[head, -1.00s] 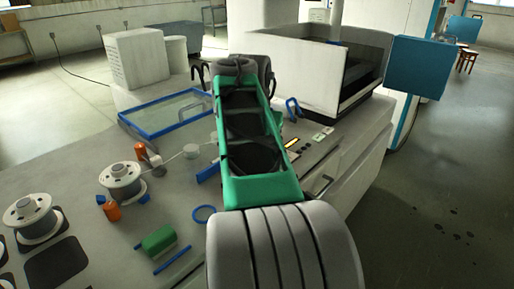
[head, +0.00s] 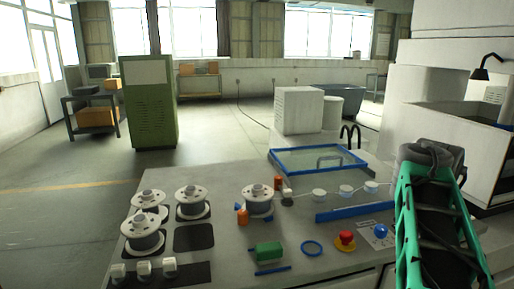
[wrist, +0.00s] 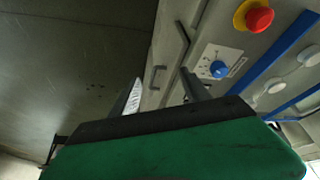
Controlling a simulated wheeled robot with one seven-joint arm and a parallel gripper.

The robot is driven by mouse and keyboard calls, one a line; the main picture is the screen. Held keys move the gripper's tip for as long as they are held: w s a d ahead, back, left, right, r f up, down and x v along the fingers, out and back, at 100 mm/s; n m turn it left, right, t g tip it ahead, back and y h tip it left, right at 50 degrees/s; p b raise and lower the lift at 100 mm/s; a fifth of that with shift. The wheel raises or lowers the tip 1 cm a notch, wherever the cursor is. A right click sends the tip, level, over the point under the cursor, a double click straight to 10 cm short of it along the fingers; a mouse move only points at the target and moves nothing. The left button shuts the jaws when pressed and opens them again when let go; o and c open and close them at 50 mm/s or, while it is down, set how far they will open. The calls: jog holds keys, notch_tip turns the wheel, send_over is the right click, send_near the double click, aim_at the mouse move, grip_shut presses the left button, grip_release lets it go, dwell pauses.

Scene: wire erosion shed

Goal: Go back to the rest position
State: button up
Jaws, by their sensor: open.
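In the wrist view my gripper (wrist: 163,86) is open, its two fingers apart and nothing between them. It is over the front side of the grey bench, near a bar handle (wrist: 158,76), with dark floor to the left. A blue knob (wrist: 218,69) on a pale plate lies just right of the fingers. In the head view my green arm reaches up along the right edge; the fingers cannot be made out there.
The grey bench (head: 215,262) carries several wire spools, including one by an orange roller (head: 241,215). A red button (head: 346,238), a green block (head: 268,252), a blue ring (head: 311,248) and a blue-framed glass panel (head: 318,150) are also there. Open floor (head: 60,215) lies left.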

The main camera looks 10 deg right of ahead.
jog(key=w+a+f+n+t+y+p, duration=0.1)
jog(key=w+a+n+p, duration=0.15)
jog(key=a, duration=0.55)
jog(key=w+a+f+n+p, duration=0.1)
jog(key=a+n+p, duration=0.25)
jog(key=a, duration=0.45)
jog(key=s+a+f+n+y+p, duration=0.1)
jog(key=s+a+f+n+p, duration=0.1)
jog(key=a, duration=0.6)
jog(key=s+a+f+n+y+p, duration=0.2)
jog(key=a+n, duration=0.3)
jog(key=a, duration=0.4)
jog(key=shift+s+a+f, duration=0.25)
jog(key=shift+s+f, duration=0.2)
jog(key=shift+f, duration=0.3)
jog(key=shift+c, duration=0.2)
